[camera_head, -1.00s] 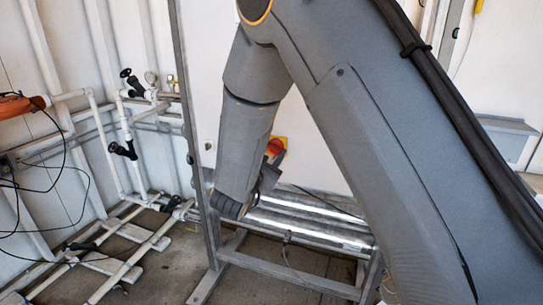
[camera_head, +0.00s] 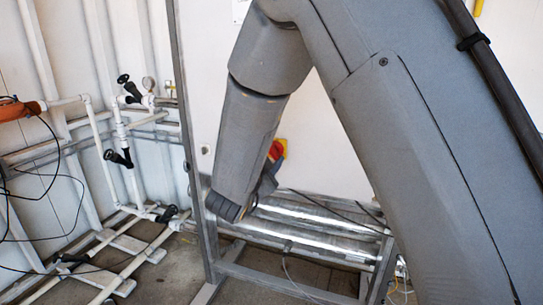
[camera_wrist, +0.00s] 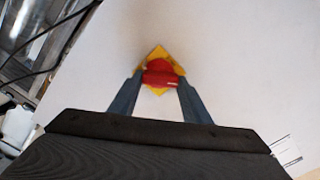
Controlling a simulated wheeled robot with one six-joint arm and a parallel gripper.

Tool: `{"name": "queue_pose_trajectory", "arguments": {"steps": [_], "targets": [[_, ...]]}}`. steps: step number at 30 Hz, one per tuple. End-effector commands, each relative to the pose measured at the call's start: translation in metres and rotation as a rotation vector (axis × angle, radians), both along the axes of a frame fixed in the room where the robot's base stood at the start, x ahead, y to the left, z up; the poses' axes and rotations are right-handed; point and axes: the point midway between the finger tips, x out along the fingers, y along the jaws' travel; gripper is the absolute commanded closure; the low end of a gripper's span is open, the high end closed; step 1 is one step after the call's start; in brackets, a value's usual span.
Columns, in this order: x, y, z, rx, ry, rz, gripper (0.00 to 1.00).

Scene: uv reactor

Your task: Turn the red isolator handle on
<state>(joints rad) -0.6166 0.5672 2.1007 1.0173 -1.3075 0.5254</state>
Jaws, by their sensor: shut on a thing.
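The red isolator handle (camera_wrist: 160,77) sits on a yellow plate (camera_wrist: 158,53) on a white panel, in the middle of the wrist view. My gripper (camera_wrist: 160,83) has one finger on each side of the handle and is shut on it. In the wrist view the handle's bar lies roughly level across the picture, while the yellow plate shows as a diamond. In the head view the handle (camera_head: 275,151) and plate show just right of my forearm, which partly hides them. The fingers are mostly hidden there.
The white panel (camera_head: 330,130) stands in a grey metal frame (camera_head: 184,110). Shiny tubes (camera_head: 315,228) run below it. White pipes with black valves (camera_head: 122,158) and an orange tool (camera_head: 18,108) are at the left.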

Motion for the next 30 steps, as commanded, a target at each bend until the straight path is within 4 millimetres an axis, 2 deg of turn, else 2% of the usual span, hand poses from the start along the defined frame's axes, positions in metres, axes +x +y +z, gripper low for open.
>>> {"name": "queue_pose_trajectory", "arguments": {"steps": [10,11,14,24,30], "targets": [[0.0,0.0,0.0,0.001,0.001,0.0,0.79],[0.0,0.0,0.0,0.001,0.001,0.0,0.53],[0.0,0.0,0.0,0.001,0.0,-0.001,0.38],[-0.003,0.001,0.0,0.001,0.0,0.001,0.38],[-0.027,0.011,0.0,0.001,0.0,0.004,0.38]]}}
